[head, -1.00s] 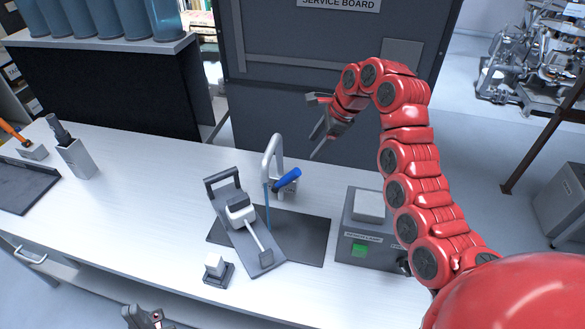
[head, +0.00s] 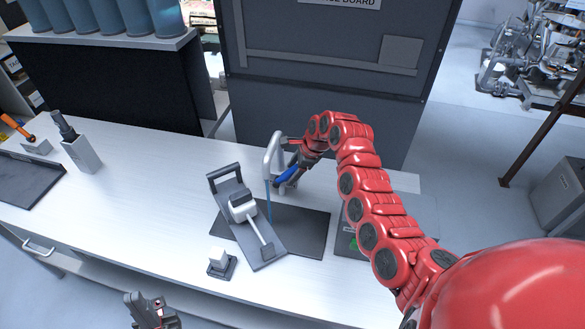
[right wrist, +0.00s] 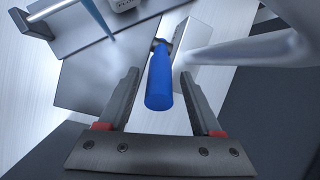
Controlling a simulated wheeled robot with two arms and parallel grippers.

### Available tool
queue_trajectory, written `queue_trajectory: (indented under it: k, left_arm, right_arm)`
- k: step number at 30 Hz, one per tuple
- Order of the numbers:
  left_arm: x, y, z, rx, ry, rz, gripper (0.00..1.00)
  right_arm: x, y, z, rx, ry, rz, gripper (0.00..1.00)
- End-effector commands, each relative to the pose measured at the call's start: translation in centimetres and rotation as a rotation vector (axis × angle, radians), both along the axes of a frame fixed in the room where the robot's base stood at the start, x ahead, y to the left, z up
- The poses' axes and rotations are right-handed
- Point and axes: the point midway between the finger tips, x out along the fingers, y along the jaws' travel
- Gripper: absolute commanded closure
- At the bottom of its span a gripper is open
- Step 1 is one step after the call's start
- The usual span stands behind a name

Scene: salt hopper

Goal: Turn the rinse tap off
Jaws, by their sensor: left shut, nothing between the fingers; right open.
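The rinse tap is a grey curved pipe (head: 270,153) on the white bench, with a blue lever handle (head: 287,174) pointing down to the left in the head view. A thin blue water stream (head: 268,200) runs down below the spout. My right gripper (head: 298,168) is at the tap, close to the blue handle. In the right wrist view the blue handle (right wrist: 159,80) lies between the fingers of my open right gripper (right wrist: 166,95), with gaps on both sides. My left gripper (head: 150,310) is low at the front edge of the bench, shut and empty.
A small block on a base (head: 219,261) stands in front. A grey box is mostly hidden behind my right arm.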

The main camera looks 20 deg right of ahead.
Motion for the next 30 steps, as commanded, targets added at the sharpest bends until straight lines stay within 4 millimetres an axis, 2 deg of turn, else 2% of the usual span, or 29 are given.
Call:
queue_trajectory:
  k: [11, 22, 30]
  left_arm:
    - [-0.01, 0.00, 0.13, 0.000, 0.000, 0.000, 1.00]
    - [-0.01, 0.00, 0.14, 0.000, 0.000, 0.000, 1.00]
    - [-0.01, 0.00, 0.14, 0.000, 0.000, 0.000, 1.00]
  right_arm:
    - [0.17, 0.05, -0.29, 0.000, -0.004, -0.002, 0.34]
    - [0.17, 0.05, -0.26, 0.000, -0.004, -0.002, 1.00]
    - [0.18, 0.04, -0.22, 0.000, -0.004, -0.002, 1.00]
